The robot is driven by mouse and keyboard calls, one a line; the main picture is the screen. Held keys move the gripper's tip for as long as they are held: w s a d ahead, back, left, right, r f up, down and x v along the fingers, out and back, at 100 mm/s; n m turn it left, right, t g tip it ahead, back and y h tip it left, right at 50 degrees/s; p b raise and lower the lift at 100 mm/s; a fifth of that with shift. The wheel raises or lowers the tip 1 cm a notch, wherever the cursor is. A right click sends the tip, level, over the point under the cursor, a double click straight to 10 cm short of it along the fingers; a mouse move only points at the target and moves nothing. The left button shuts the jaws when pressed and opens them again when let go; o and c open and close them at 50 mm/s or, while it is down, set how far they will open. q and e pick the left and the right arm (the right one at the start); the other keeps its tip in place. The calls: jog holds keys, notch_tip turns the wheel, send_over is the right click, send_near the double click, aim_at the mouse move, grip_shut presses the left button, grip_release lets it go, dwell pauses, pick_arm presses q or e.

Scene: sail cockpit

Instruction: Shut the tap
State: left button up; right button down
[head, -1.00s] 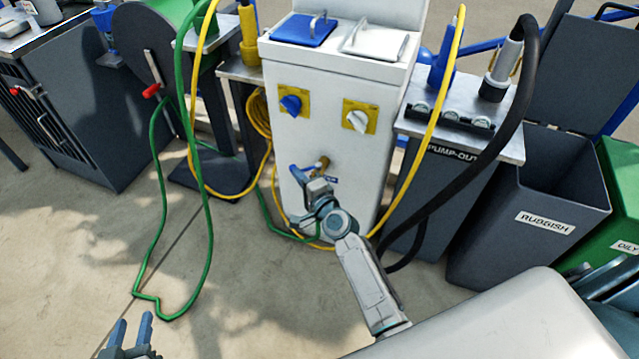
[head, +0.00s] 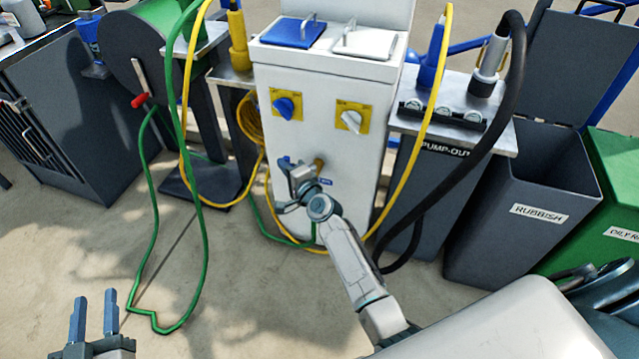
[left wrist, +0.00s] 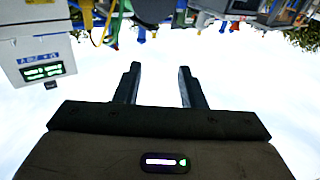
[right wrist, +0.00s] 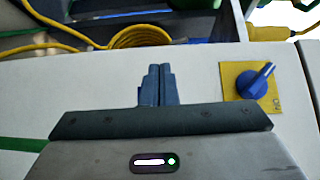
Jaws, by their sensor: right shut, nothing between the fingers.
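The brass tap (head: 319,165) sticks out low on the front of the white service pedestal (head: 300,150). My right gripper (head: 285,160) is just left of it in the head view, shut and empty. It partly hides the tap, and I cannot tell whether they touch or how the tap's handle is turned. In the right wrist view my shut fingers (right wrist: 157,85) are in front of the white pedestal face; the tap is not seen there. My left gripper (head: 95,314) is open and empty at the lower left; it also shows in the left wrist view (left wrist: 158,75).
Blue (head: 285,105) and white (head: 351,117) knobs on yellow plates sit above the tap. A green hose (head: 205,240) loops at left; a yellow hose (head: 430,100) and black hose (head: 515,90) hang at right. A rubbish bin (head: 505,225) stands further right.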

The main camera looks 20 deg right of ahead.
pick_arm(q)
jog(key=shift+w+r+t, duration=0.1)
jog(key=shift+r+t, duration=0.3)
jog(key=shift+r, duration=0.25)
pick_arm(e)
jog(key=shift+w, duration=0.3)
